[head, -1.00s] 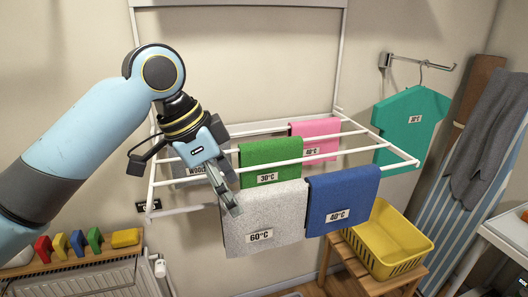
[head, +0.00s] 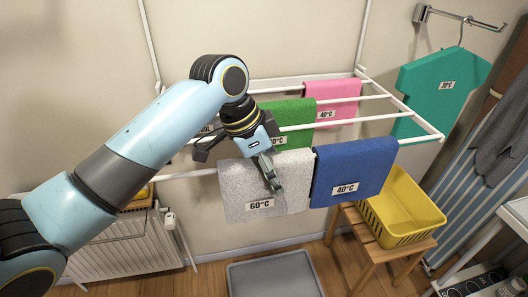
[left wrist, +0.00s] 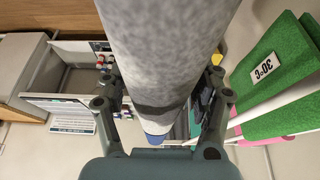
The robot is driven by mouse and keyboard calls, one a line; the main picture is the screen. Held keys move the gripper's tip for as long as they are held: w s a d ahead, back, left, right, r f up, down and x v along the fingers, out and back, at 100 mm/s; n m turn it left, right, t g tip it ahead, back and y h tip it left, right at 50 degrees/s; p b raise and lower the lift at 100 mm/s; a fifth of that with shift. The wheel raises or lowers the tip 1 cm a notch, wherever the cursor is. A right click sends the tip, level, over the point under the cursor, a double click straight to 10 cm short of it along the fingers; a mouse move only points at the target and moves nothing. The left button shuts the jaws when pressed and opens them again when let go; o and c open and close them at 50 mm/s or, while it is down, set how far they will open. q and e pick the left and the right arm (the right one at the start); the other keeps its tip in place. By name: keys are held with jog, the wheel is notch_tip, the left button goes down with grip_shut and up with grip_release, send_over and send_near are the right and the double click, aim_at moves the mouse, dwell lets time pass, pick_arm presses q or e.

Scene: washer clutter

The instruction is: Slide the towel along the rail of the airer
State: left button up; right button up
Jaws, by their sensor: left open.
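A speckled light-grey towel (head: 238,178) with a 60°C label hangs over the front rail of the white airer (head: 412,141). A blue 40°C towel (head: 352,165) hangs just to its right on the same rail. My left gripper (head: 272,184) is open, in front of the grey towel near its middle. In the left wrist view the grey towel (left wrist: 165,40) runs between the spread fingers of my left gripper (left wrist: 163,92); whether they touch it I cannot tell. The arm hides part of the front rail's left side. My right gripper is not in view.
A green towel (head: 293,112) and a pink towel (head: 331,92) hang on rails behind. A teal shirt (head: 440,92) hangs at the right. A yellow basket (head: 400,215) stands on a wooden stool (head: 365,248). The front rail's right end is bare.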

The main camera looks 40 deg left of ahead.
pick_arm(q)
jog(key=shift+d+f, duration=0.1)
jog(key=shift+f, duration=0.3)
jog(key=c, duration=1.3)
jog(key=s+a, duration=0.3)
jog(key=s, duration=0.1)
jog(key=s+a, duration=0.3)
jog(key=s, duration=0.1)
jog(key=shift+a, duration=0.4)
jog(key=o, duration=1.3)
